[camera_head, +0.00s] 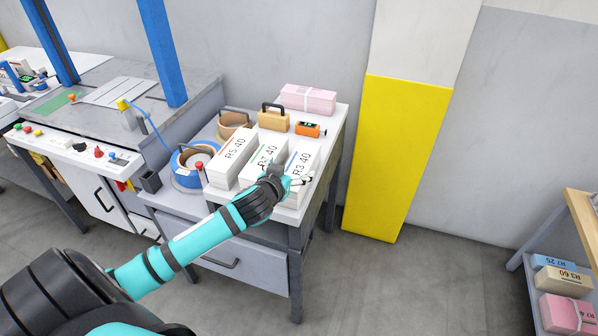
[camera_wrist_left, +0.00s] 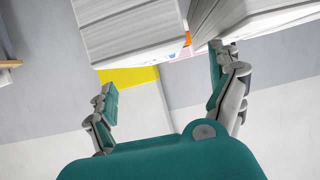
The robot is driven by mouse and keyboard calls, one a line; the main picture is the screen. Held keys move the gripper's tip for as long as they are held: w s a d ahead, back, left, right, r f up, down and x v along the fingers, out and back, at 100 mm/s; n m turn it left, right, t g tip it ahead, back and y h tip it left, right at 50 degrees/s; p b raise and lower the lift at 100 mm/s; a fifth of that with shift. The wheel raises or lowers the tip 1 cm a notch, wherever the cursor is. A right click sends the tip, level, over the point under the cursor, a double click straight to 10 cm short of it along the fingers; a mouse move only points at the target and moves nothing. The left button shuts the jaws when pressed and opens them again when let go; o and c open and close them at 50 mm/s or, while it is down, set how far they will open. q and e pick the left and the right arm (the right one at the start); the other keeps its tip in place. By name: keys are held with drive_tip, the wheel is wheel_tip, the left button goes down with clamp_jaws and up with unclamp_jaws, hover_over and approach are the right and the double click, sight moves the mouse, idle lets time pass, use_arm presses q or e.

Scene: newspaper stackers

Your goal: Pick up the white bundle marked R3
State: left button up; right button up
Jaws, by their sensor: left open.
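The white bundle marked R3 40 (camera_head: 303,160) lies at the right end of a row of white bundles on a grey side table. My left gripper (camera_head: 291,177) is at the near end of this bundle and partly covers it. In the left wrist view my left gripper (camera_wrist_left: 163,72) is open, with nothing between its fingers. A white bundle (camera_wrist_left: 128,32) lies ahead between the finger lines, apparently R3; its label is hidden there. The right finger is close to the neighbouring bundle (camera_wrist_left: 255,14); contact is unclear. My right gripper is not in view.
Bundles R7 40 (camera_head: 261,160) and R5 40 (camera_head: 231,161) lie left of R3. A pink bundle (camera_head: 308,99), an orange device (camera_head: 308,130) and a tape roll (camera_head: 190,160) share the table. A yellow-painted pillar (camera_head: 397,150) stands right; a shelf with bundles (camera_head: 568,315) is farther right.

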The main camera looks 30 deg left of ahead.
sight(297, 166)
use_arm(q)
drive_tip(key=shift+d+p+x, duration=0.15)
drive_tip(key=shift+p+x, duration=0.15)
drive_tip(key=shift+x, duration=1.1)
drive_tip(key=shift+d+p+x, duration=0.1)
drive_tip(key=shift+p+x, duration=0.15)
drive_tip(key=shift+x, duration=1.1)
drive_tip(key=shift+f, duration=0.1)
drive_tip(key=shift+s, duration=0.1)
drive_tip(key=c, duration=1.6)
drive_tip(key=shift+c, duration=0.7)
drive_tip(key=shift+r, duration=0.3)
